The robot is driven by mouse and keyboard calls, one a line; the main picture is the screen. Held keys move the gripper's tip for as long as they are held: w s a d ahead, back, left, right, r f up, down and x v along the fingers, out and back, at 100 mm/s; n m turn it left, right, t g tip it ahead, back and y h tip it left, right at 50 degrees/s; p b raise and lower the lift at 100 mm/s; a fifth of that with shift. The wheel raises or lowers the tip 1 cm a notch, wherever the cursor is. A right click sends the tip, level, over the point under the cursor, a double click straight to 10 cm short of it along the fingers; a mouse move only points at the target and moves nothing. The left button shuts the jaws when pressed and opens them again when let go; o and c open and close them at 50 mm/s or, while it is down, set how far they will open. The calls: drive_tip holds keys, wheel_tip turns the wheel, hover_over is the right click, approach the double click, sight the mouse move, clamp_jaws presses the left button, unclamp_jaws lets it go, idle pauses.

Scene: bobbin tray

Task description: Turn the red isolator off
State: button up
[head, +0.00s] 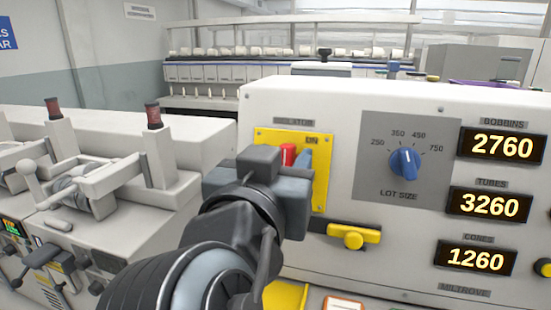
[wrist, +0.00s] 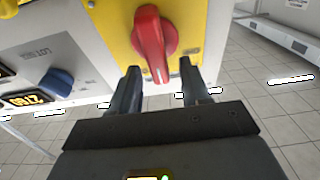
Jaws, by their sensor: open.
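The red isolator knob (head: 288,154) is on a yellow plate (head: 321,178) on the white panel, under an ISOLATOR label. An ON mark is at the plate's upper right. In the wrist view, the red knob (wrist: 152,38) has a long handle with a white line, and its narrow end points down in that picture. My gripper (wrist: 159,68) is open, with one finger on each side of the handle's lower end and visible gaps on both sides. In the head view, my gripper (head: 284,170) covers the plate's lower left and part of the knob.
Right of the plate are a blue lot-size dial (head: 404,162) and lit number displays (head: 489,205). A yellow handle (head: 354,236) sticks out below the plate. A machine with bobbins on posts (head: 155,165) stands at left.

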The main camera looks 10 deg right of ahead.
drive_tip(key=shift+c, duration=0.2)
clamp_jaws()
drive_tip(key=shift+n, duration=0.4)
drive_tip(key=n, duration=0.1)
drive_tip(key=n+y, duration=0.1)
drive_tip(key=n, duration=0.2)
drive_tip(key=shift+w+a+y, duration=0.1)
drive_tip(key=shift+a+y, duration=0.2)
drive_tip(key=shift+a+f+n+g+y, duration=0.3)
drive_tip(key=shift+n+y, duration=0.2)
drive_tip(key=shift+n, duration=2.05)
drive_tip(key=shift+a+f+n+g+y, duration=0.2)
drive_tip(key=shift+f+n+y, duration=0.25)
drive_tip(key=shift+n, duration=2.05)
drive_tip(key=shift+a+f+n+g+y, duration=0.25)
drive_tip(key=shift+n+y, duration=0.3)
drive_tip(key=shift+n, duration=2)
